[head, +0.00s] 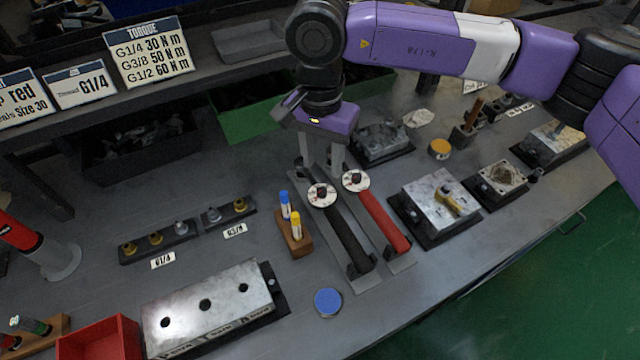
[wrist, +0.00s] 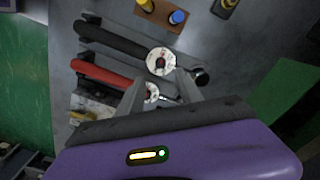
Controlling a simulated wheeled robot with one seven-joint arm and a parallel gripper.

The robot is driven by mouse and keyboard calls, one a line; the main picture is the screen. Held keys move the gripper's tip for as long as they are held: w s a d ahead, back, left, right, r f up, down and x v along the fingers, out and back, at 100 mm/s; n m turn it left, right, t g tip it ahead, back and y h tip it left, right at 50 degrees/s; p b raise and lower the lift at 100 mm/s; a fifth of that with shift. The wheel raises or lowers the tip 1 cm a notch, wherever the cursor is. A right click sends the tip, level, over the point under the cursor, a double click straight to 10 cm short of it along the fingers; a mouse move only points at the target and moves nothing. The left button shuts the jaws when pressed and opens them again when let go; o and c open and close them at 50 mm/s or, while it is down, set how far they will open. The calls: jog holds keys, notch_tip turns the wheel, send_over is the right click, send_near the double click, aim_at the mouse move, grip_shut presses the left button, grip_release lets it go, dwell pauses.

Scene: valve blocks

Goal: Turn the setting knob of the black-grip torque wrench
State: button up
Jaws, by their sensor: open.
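The black-grip torque wrench (head: 346,236) lies on the bench, left of the red-grip wrench (head: 384,222). Its white round dial (head: 315,201) has a small dark setting knob (head: 322,190) in the middle. In the wrist view the black grip (wrist: 112,41) runs left from its dial (wrist: 156,71). The red wrench's dial (wrist: 151,99) is partly hidden behind my gripper. My gripper (head: 321,168) points down, open and empty, just behind the two dials in the head view. In the wrist view its fingertips (wrist: 160,80) lie to either side below the black wrench's knob.
A wooden block (head: 296,245) with blue and yellow markers stands left of the black wrench. A metal block (head: 440,200) with a brass valve is to the right. A blue-lidded tin (head: 328,302) sits in front. A shelf with a torque sign (head: 148,50) runs behind.

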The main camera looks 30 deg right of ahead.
aim_at(322, 190)
notch_tip(322, 190, down, 8)
jog(key=shift+r+p, duration=0.15)
jog(key=shift+p, duration=0.25)
grip_shut()
